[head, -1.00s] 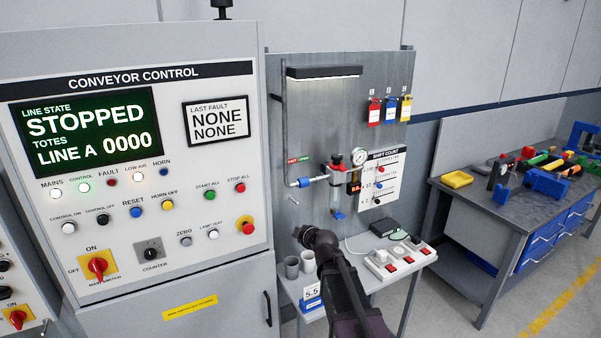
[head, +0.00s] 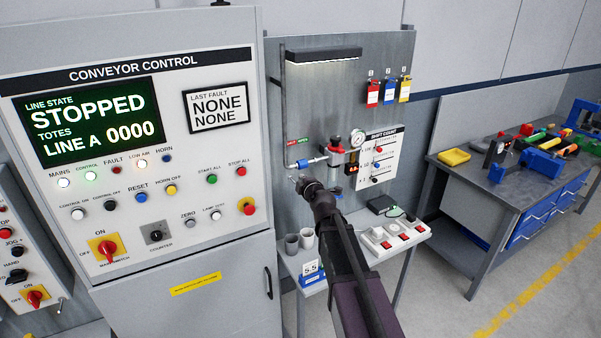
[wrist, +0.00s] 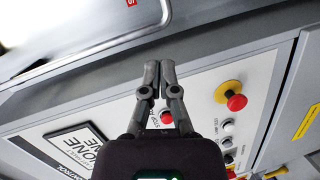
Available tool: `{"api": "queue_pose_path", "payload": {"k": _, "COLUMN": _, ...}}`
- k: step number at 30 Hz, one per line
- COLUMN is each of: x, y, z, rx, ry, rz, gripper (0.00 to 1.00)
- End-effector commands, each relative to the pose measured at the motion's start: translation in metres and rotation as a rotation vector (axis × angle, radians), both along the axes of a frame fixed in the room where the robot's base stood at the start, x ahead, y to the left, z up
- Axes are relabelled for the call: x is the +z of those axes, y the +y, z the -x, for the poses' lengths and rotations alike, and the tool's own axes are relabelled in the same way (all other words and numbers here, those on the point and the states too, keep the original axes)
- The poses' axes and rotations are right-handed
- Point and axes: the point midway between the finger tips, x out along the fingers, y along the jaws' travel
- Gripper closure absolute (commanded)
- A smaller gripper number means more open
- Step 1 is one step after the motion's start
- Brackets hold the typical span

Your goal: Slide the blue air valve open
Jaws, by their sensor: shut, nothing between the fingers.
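The blue air valve (head: 304,163) is a small blue sleeve on the thin air pipe, left of the red-topped regulator (head: 337,151) in the head view. A red and green label (head: 297,141) sits above it on the grey panel. My gripper (head: 296,179) is just below and slightly left of the valve in the head view, apart from it in the picture; how far in depth I cannot tell. In the wrist view my gripper (wrist: 158,66) has its fingertips together with nothing between them. That view shows a grey pipe (wrist: 110,40) beyond the fingers, but not the blue valve.
The conveyor control cabinet (head: 222,240) stands close on the left, its buttons facing out. A red mushroom button (head: 249,208) is near my gripper's side. A small shelf (head: 395,245) with cups and a switch strip is below. A workbench (head: 510,190) stands right.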

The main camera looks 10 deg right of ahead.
Motion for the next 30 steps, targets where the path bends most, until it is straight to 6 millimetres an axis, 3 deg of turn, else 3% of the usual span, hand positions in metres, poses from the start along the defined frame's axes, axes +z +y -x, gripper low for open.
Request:
{"api": "queue_pose_path", "payload": {"k": 8, "x": -0.005, "y": 0.003, "z": -0.021, "rx": 0.001, "ry": 0.000, "rz": -0.001, "gripper": 1.00}}
{"api": "queue_pose_path", "payload": {"k": 24, "x": -0.020, "y": 0.013, "z": -0.100, "rx": 0.000, "ry": 0.000, "rz": 0.000, "gripper": 1.00}}
{"api": "queue_pose_path", "payload": {"k": 30, "x": -0.027, "y": -0.001, "z": -0.117, "rx": 0.000, "ry": 0.001, "rz": -0.002, "gripper": 1.00}}
